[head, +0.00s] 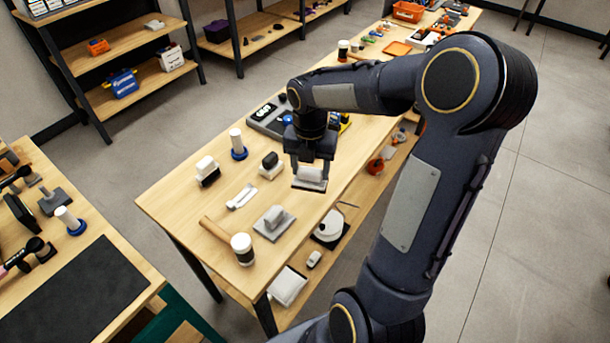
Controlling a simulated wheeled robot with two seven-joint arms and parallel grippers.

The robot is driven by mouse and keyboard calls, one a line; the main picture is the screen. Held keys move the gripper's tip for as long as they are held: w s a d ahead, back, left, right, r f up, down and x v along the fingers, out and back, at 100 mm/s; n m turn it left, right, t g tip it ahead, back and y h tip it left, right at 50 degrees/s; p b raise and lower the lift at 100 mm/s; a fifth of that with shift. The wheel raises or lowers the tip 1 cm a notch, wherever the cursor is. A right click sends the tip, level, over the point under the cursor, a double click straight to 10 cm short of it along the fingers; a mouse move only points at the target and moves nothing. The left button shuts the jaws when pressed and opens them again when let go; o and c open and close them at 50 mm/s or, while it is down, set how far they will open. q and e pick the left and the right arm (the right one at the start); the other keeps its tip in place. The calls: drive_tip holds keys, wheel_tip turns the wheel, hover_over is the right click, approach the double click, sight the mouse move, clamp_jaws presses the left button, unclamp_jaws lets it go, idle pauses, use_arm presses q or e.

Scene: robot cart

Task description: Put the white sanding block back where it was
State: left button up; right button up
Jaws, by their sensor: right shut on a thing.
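My right gripper (311,160) points down over the middle of the wooden workbench (222,195). It is shut on a pale block with a flat base and a raised grip, which looks like the white sanding block (310,182). The fingers cover its upper part. I cannot tell whether its base touches the bench top. A similar grey block on a flat plate (273,224) lies nearer the front of the bench. A white-topped block with a dark base (207,172) stands to the left. My left gripper is not in view.
A blue-based white cylinder (238,146), a small dark block (270,163), a white bracket (241,197) and a wooden-handled mallet (241,247) are on the bench. A grey case (268,117) lies behind my gripper. A lower shelf holds a round white item (330,225).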

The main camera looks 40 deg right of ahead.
sight(305, 169)
drive_tip(key=w+f, duration=0.1)
drive_tip(key=f, duration=0.1)
drive_tip(key=w+f, duration=0.1)
drive_tip(key=shift+w+d, duration=0.25)
drive_tip(key=shift+w, duration=0.05)
drive_tip(key=shift+w+f, duration=0.15)
drive_tip(key=shift+f, duration=1.55)
drive_tip(key=shift+f, duration=0.1)
drive_tip(key=o, duration=1.3)
drive_tip(key=shift+o, duration=0.2)
